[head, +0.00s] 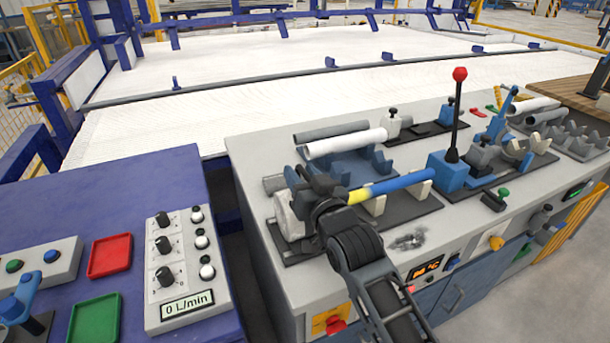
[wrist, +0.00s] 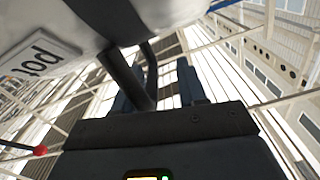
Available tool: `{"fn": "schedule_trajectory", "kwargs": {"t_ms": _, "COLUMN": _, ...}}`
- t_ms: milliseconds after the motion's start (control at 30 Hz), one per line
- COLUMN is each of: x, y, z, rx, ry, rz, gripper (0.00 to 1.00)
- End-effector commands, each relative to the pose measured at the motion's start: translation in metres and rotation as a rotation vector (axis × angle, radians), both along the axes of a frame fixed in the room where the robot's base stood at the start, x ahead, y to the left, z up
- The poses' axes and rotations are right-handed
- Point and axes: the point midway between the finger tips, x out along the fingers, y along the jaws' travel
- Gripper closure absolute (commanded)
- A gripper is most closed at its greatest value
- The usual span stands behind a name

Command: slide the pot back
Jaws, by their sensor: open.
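The pot (head: 287,216) is a white rounded body at the left end of the front fixture on the grey bench, partly hidden by my gripper. In the wrist view the pot (wrist: 40,20) fills the top left, with a plate lettered "pot" (wrist: 40,55). A dark bar-like handle (wrist: 127,78) reaches from it towards my gripper. My gripper (head: 308,182) is open, just above and right of the pot. In the wrist view its fingers (wrist: 160,88) stand around or beside the handle; I cannot tell whether they touch it.
A blue pipe with a yellow end (head: 390,187) lies just right of my gripper. A lever with a red knob (head: 456,110) stands upright beyond it. White and grey pipes (head: 345,143) lie behind.

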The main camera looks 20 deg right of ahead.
Motion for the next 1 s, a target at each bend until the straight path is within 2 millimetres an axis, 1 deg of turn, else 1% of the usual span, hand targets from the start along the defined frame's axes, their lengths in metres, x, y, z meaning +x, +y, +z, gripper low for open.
{"fn": "schedule_trajectory", "kwargs": {"t_ms": 567, "x": -0.002, "y": -0.002, "z": -0.002, "rx": -0.001, "ry": 0.004, "rz": -0.004, "gripper": 0.61}}
{"fn": "schedule_trajectory", "kwargs": {"t_ms": 667, "x": -0.011, "y": -0.002, "z": -0.003, "rx": 0.0, "ry": 0.004, "rz": -0.004, "gripper": 0.61}}
{"fn": "schedule_trajectory", "kwargs": {"t_ms": 1000, "x": -0.063, "y": -0.001, "z": -0.004, "rx": 0.0, "ry": 0.005, "rz": -0.003, "gripper": 0.61}}
